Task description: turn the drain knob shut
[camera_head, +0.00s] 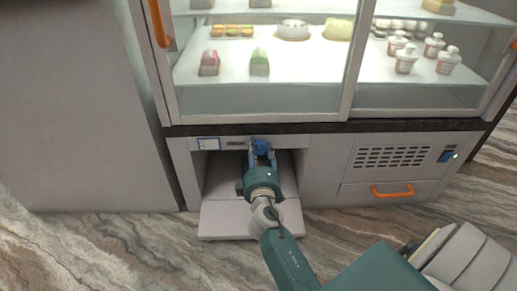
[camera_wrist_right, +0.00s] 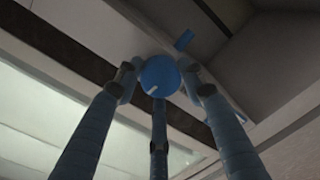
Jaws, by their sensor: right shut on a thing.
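The blue drain knob (camera_head: 260,147) is on the upper part of the open recess under the display counter. In the right wrist view the knob (camera_wrist_right: 159,75) is a round blue disc with a short pale mark at its lower left. My right gripper (camera_head: 261,157) reaches into the recess; its fingers (camera_wrist_right: 160,85) are around the knob and shut on it. Part of the knob is hidden by the fingers. My left gripper is not in view.
The glass display case (camera_head: 270,100) with sweets and small pots stands above. A pale flap or tray (camera_head: 222,222) juts out below the recess. To the right are a vent grille (camera_head: 390,157), a blue switch (camera_head: 446,156) and an orange-handled drawer (camera_head: 360,192).

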